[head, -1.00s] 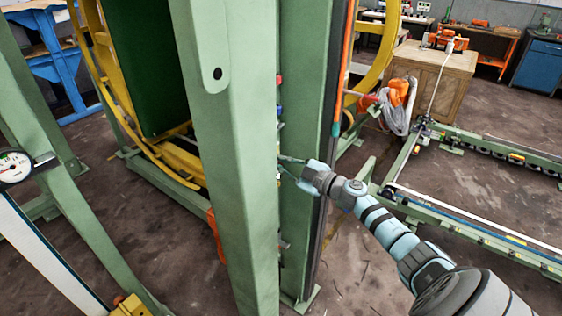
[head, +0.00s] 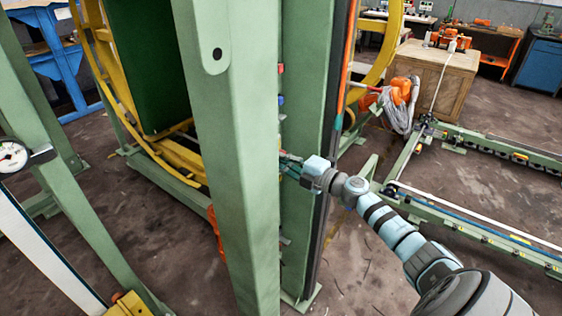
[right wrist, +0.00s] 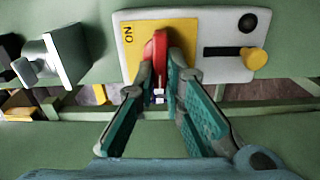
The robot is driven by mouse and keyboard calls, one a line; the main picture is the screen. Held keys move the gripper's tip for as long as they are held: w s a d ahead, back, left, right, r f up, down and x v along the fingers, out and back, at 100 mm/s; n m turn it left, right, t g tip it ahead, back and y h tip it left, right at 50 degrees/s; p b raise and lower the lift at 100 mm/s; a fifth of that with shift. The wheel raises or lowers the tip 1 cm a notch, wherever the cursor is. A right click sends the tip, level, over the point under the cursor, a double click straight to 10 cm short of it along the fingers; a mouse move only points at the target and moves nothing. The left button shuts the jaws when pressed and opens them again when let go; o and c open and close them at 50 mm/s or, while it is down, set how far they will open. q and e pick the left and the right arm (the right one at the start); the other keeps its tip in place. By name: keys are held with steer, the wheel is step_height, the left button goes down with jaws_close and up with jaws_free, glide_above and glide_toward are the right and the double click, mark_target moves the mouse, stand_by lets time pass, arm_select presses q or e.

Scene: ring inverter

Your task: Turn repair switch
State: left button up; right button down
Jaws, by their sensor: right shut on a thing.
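The repair switch shows in the right wrist view as a red handle (right wrist: 155,52) on a yellow plate (right wrist: 181,30) marked "ON". The plate is set in a white panel (right wrist: 219,33). My right gripper (right wrist: 165,75) is shut on the red handle, with a finger on each side of it. The handle points roughly down the picture, between the fingertips. In the head view my right gripper (head: 288,165) reaches behind the green post (head: 243,200), which hides the switch. My left gripper is in neither view.
Beside the plate are a black slot with a yellow knob (right wrist: 255,58) and a black round button (right wrist: 247,22). A grey metal block (right wrist: 62,55) juts out at the left. The green post stands close to my right gripper in the head view.

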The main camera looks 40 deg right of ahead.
steer(key=shift+n, duration=0.4)
steer(key=c, duration=1.7)
jaws_free()
steer(key=shift+w, duration=0.1)
steer(key=shift+f, duration=0.1)
steer(key=v, duration=0.7)
steer(key=shift+s, duration=0.25)
